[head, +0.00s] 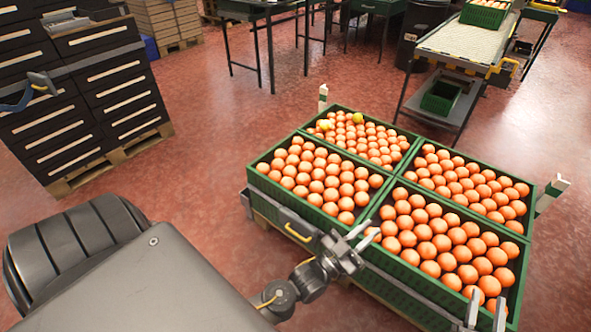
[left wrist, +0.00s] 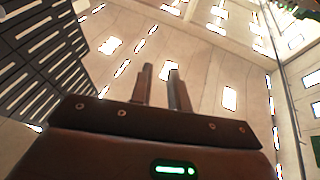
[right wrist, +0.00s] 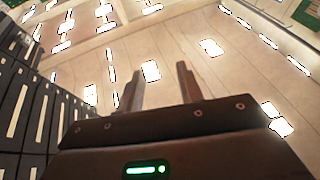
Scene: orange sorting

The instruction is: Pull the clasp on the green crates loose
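Four green crates (head: 262,183) full of oranges stand together on a pallet in the head view. A yellow piece (head: 297,234), which looks like the clasp or a handle, sits on the front-left outer wall; its fastening is too small to tell. My left gripper (head: 367,232) is right of it, in front of the crates' near side, open and empty, with its fingers pointing up. My right gripper (head: 487,302) is at the bottom edge, in front of the near right crate, with its fingers apart. Both wrist views show spread, empty fingers against the ceiling, with no crate.
Pale posts stand at the crates' corners, one at the back (head: 323,97) and one at the right (head: 552,191). A dark drawer cabinet (head: 85,95) stands at left, and a conveyor (head: 470,45) at back right. Red floor (head: 215,130) is free between cabinet and crates.

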